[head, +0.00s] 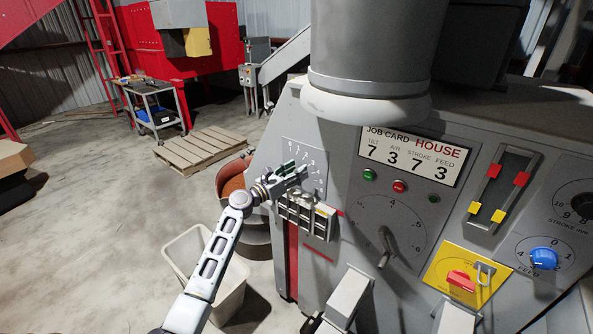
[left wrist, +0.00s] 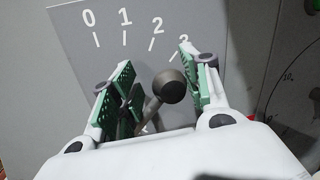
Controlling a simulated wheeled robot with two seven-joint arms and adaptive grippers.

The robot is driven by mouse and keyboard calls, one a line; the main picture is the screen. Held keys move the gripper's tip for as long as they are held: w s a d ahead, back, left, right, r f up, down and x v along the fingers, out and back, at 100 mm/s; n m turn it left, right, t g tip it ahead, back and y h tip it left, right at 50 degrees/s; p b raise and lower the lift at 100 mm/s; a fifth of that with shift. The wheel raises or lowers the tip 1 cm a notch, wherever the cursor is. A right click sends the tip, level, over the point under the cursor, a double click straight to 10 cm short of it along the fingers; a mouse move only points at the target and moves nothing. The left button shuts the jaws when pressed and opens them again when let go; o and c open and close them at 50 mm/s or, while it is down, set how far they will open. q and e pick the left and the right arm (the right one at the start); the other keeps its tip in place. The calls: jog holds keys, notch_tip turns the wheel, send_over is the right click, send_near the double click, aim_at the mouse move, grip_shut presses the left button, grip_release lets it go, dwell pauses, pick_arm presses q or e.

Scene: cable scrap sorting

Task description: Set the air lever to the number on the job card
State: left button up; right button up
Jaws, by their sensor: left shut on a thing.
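The job card (head: 415,155) on the machine reads HOUSE, with tilt 7, air 3, stroke 7 and feed 3. A light grey scale plate (head: 312,150) sits at the machine's left end; its marks 0, 1, 2 and 3 show in the left wrist view (left wrist: 85,55). The air lever, a dark round knob (left wrist: 172,85) on a thin stem, stands in front of this plate. My left gripper (head: 290,177) is shut on the lever, with green-padded fingers (left wrist: 155,82) on both sides of it. The knob appears below marks 2 and 3. My right gripper is not in view.
Right of the plate are a dial with a lever (head: 384,245), a slider panel (head: 500,190), a yellow panel with a red switch (head: 462,281) and a blue knob (head: 543,258). A pale bin (head: 190,245) stands below my left arm.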

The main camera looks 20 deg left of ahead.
pick_arm(q)
jog(key=shift+d+f+n, duration=0.15)
jog(key=shift+f+n, duration=0.15)
jog(key=shift+f, duration=0.2)
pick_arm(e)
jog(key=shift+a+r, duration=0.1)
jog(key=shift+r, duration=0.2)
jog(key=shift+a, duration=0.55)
pick_arm(q)
jog(key=o, duration=1.6)
jog(key=shift+w, duration=0.1)
jog(key=shift+a+r, duration=0.2)
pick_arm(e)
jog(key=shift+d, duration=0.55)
pick_arm(q)
jog(key=shift+a, duration=0.1)
